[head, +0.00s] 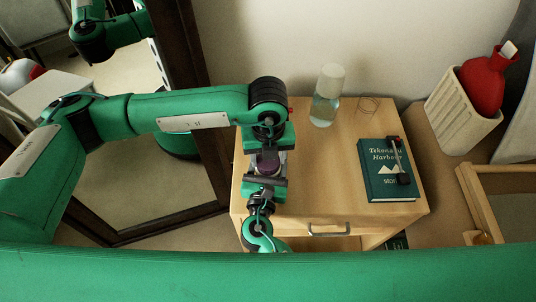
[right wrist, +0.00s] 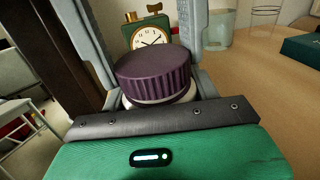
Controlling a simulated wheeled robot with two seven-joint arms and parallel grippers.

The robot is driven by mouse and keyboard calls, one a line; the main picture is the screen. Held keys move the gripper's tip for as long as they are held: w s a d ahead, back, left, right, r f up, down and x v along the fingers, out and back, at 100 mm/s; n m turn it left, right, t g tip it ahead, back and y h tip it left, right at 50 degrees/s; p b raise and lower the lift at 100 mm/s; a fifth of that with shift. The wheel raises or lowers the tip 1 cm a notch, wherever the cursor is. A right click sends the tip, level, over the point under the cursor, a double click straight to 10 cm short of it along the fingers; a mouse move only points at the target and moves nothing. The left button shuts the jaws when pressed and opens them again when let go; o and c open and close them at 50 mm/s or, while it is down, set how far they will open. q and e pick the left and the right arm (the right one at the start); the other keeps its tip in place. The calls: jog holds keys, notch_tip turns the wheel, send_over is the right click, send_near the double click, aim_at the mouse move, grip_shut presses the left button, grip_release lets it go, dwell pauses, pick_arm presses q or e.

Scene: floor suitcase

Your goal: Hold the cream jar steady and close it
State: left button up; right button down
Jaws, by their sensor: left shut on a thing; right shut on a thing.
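The cream jar's dark purple ridged lid (right wrist: 152,70) sits on top of its white body (right wrist: 168,106) in the right wrist view. A pale band shows under the lid; I cannot tell how tightly it sits. The lid also shows as a small purple patch in the head view (head: 267,160). My left gripper (head: 268,152) is above and on the far side, its grey fingers closed on the lid's sides. My right gripper (head: 265,180) is on the near side, shut around the white body, which is mostly hidden behind the black palm edge.
The jar is at the left part of a wooden cabinet top (head: 340,165). Behind it stands a green clock (right wrist: 151,37). A dark-framed mirror (head: 190,80) stands left.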

pick_arm(q)
jog(key=m, duration=1.2)
jog(key=shift+m, duration=0.4)
jog(key=o, duration=0.9)
jog(key=shift+o, duration=0.2)
jog(key=shift+r, duration=2.25)
jog(key=shift+c, duration=1.4)
jog(key=shift+r+n, duration=1.2)
jog(key=shift+r, duration=0.35)
